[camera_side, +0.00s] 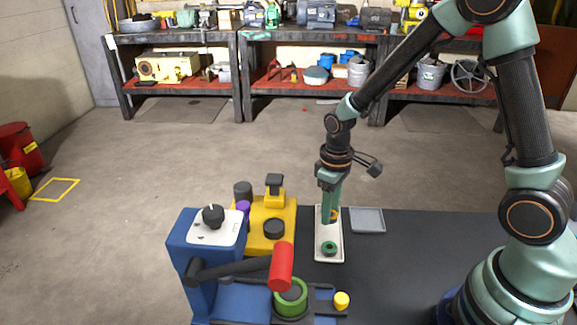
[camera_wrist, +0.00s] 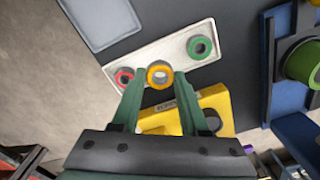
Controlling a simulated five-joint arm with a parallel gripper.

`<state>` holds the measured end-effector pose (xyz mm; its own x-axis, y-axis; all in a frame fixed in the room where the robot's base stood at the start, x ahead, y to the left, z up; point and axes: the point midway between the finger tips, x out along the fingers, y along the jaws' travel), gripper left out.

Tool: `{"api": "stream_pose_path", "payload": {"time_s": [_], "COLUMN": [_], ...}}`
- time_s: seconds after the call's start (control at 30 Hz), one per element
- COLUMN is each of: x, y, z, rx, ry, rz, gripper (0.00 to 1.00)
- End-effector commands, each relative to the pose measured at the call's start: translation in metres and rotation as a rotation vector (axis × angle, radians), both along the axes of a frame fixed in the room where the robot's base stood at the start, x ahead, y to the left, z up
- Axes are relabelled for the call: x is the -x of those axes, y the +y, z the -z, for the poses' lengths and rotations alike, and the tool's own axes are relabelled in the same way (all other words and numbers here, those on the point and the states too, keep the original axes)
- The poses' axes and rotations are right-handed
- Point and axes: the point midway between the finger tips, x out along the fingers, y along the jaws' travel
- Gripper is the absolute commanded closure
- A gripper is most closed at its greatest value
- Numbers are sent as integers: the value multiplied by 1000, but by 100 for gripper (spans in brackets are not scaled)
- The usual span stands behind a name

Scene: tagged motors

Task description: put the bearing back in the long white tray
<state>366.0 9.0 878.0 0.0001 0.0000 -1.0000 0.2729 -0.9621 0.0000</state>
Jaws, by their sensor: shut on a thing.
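My gripper (camera_wrist: 160,75) points down over the long white tray (camera_side: 320,256) and is shut on an orange-yellow ringed bearing (camera_wrist: 150,70). In the side view a sliver of this bearing (camera_side: 337,215) shows beside the fingertips, over the tray's far half. I cannot tell whether it touches the tray floor. In the wrist view the tray (camera_wrist: 172,50) holds a green-ringed bearing (camera_wrist: 200,47) at one end and a red-ringed bearing (camera_wrist: 124,77) at the other. The held bearing appears between them. The green-ringed bearing also shows in the side view (camera_side: 329,248); the red one is hidden there.
A grey flat tray (camera_side: 367,220) lies right of the white tray. A yellow fixture (camera_side: 270,240) stands close on the left. A blue machine (camera_side: 205,255) with a red-handled lever (camera_side: 281,267) and green ring (camera_side: 291,297) is at front left. The dark mat is clear toward the right.

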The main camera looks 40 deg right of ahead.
Motion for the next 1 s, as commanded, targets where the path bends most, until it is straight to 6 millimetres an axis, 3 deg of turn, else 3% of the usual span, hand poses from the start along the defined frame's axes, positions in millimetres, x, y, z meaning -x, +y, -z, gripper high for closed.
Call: {"api": "stream_pose_path", "payload": {"time_s": [0.3,0.73,0.77,0.8,1.0], "x": [1,0,0,0,0], "y": [0,0,0,0,0], "z": [35,40,39,39,39], "rx": [0,0,0,0,0], "ry": [2,0,0,0,0], "rz": [0,0,0,0,0], "gripper": [96,96,45,30,26]}}
